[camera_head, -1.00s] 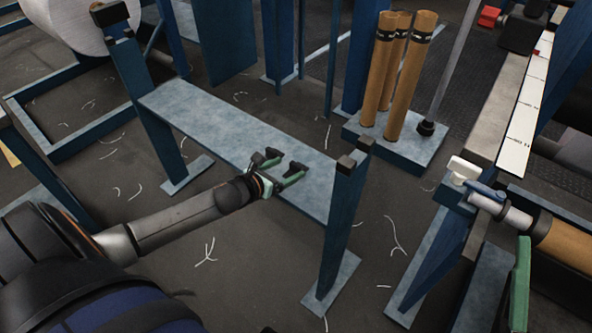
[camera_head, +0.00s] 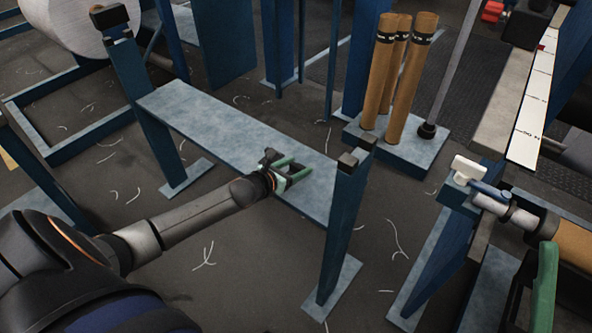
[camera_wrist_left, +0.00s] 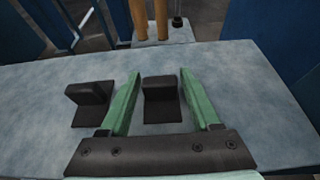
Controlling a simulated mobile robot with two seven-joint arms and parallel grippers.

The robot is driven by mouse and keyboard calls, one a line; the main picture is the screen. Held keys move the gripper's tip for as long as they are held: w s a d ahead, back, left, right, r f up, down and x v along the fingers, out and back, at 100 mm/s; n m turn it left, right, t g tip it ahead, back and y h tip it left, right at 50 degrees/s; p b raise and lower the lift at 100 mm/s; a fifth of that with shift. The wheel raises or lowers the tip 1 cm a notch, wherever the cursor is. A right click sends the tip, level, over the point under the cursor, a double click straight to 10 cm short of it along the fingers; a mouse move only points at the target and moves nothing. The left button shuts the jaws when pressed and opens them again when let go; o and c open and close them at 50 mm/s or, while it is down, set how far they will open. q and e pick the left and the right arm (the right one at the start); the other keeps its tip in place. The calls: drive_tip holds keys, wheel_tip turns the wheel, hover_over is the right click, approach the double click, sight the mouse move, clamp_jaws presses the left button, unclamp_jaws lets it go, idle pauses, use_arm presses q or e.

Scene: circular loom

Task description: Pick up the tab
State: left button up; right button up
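Two black L-shaped tabs lie on the grey-blue shelf (camera_head: 205,120). In the left wrist view one tab (camera_wrist_left: 160,100) sits between the green fingers of my left gripper (camera_wrist_left: 157,82), with small gaps at both sides. The other tab (camera_wrist_left: 90,103) is outside, left of the left finger; it also shows in the head view (camera_head: 268,156). My left gripper (camera_head: 291,168) is open, low over the shelf. In the head view its fingers partly hide the tab between them. A green finger, seemingly of my right gripper (camera_head: 544,285), shows at lower right; its opening cannot be judged.
A blue post (camera_head: 342,235) stands at the shelf's right end, another (camera_head: 155,110) at its left end. Several brown tubes (camera_head: 405,85) stand upright on a base (camera_head: 405,150) behind. A white-handled roller mechanism (camera_head: 468,170) is at the right.

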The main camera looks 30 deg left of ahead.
sight(296, 165)
use_arm(q)
clamp_jaws()
idle(0.4)
